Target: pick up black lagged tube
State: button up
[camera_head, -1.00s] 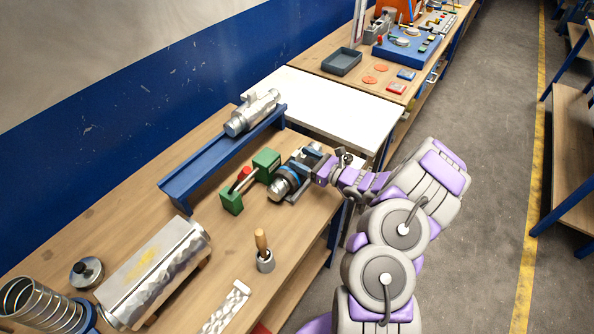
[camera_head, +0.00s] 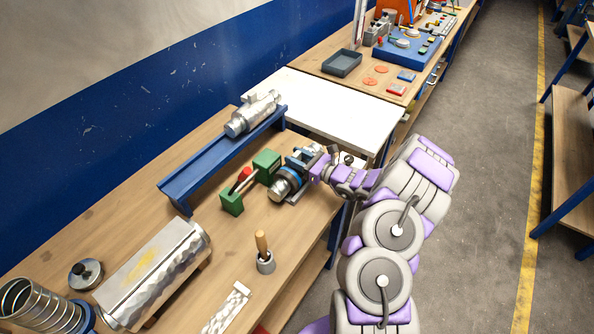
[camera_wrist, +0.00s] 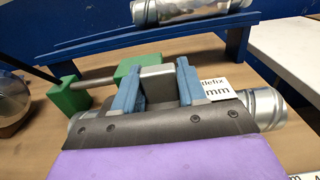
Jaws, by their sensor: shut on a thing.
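The block seems to be part of the tube. In the head view my gripper (camera_head: 296,173) partly covers the tube. I cannot tell whether the tube is clear of the bench.
Green blocks (camera_head: 266,164) stand close behind the tube. A blue trough (camera_head: 190,187) bears a silver duct piece (camera_head: 250,115). A wooden-handled tool (camera_head: 262,243) stands in front left. A white label card (camera_wrist: 214,86) lies beside the tube. The white tabletop (camera_head: 335,110) is clear.

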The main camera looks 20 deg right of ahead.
grip_shut()
jog(key=shift+r, duration=0.2)
